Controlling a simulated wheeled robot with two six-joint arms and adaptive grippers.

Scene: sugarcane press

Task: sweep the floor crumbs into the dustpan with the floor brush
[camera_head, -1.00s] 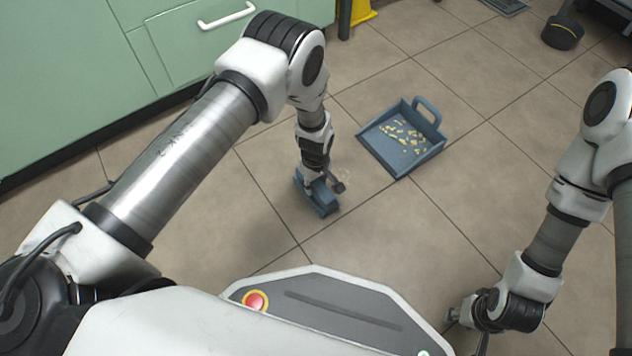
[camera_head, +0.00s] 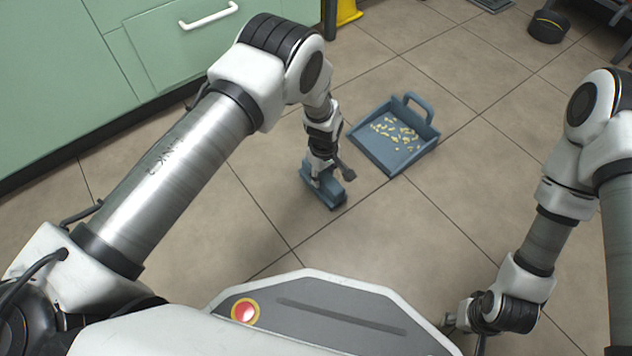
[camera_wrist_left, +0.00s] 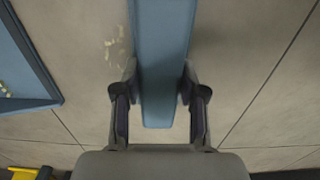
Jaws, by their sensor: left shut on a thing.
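The blue floor brush (camera_head: 325,190) is on or just above the tiled floor, with my left gripper (camera_head: 328,172) shut on it from above. In the left wrist view the brush (camera_wrist_left: 162,50) runs between the two fingers. The blue dustpan (camera_head: 376,156) lies to the right of and beyond the brush, a short gap away. Many yellowish crumbs (camera_head: 396,132) lie in it. A few loose floor crumbs (camera_wrist_left: 114,47) show beside the brush, on the dustpan's side; the arm hides them in the head view. My right gripper (camera_head: 460,316) is low at right, its fingers unclear.
Green cabinets (camera_head: 60,80) stand at the left. A yellow object (camera_head: 348,12) stands at the back, and a dark round object (camera_head: 548,26) is on the floor at the far right. The floor between the dustpan and my right arm is clear.

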